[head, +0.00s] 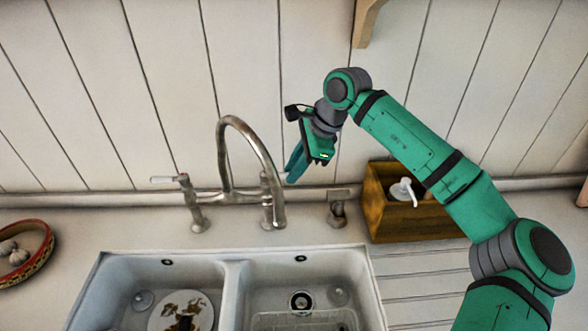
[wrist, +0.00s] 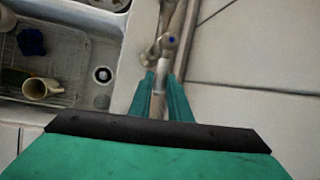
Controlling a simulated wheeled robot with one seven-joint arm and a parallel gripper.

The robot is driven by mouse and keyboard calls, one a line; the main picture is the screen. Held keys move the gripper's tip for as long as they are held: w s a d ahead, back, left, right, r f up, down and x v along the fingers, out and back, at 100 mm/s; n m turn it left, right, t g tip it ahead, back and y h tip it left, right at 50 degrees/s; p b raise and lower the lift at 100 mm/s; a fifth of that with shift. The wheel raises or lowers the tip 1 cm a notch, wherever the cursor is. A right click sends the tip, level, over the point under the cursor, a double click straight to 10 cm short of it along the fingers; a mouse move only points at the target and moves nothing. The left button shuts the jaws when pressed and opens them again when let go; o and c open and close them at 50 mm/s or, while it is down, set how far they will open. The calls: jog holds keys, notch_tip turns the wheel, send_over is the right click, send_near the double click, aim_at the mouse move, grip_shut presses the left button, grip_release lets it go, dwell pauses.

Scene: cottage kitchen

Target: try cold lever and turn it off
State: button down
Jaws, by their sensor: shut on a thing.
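The metal bridge tap (head: 250,140) stands behind the sink with a tall curved spout. I see no stream of water from it. Its left lever (head: 166,179) has a white handle pointing left. The right-hand valve (head: 270,200) carries the cold lever, mostly hidden by my gripper (head: 292,174) in the head view. In the wrist view a blue dot marks the cold valve top (wrist: 171,40), and the pale cold lever (wrist: 159,82) extends from it between my fingers (wrist: 160,78). My gripper is shut on this lever.
The double white sink (head: 232,275) lies in front, with a plate (head: 181,312) in the left basin and a wire rack (head: 305,319) in the right. A wooden box (head: 385,222) stands right. A red bowl (head: 38,262) is far left. The plank wall is close behind.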

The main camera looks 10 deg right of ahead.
jog(key=c, duration=1.7)
grip_release()
jog(key=shift+a, duration=0.25)
jog(key=shift+o, duration=0.2)
jog(key=shift+d+r, duration=0.1)
jog(key=shift+d+r, duration=0.15)
jog(key=shift+r, duration=0.1)
jog(key=v, duration=1)
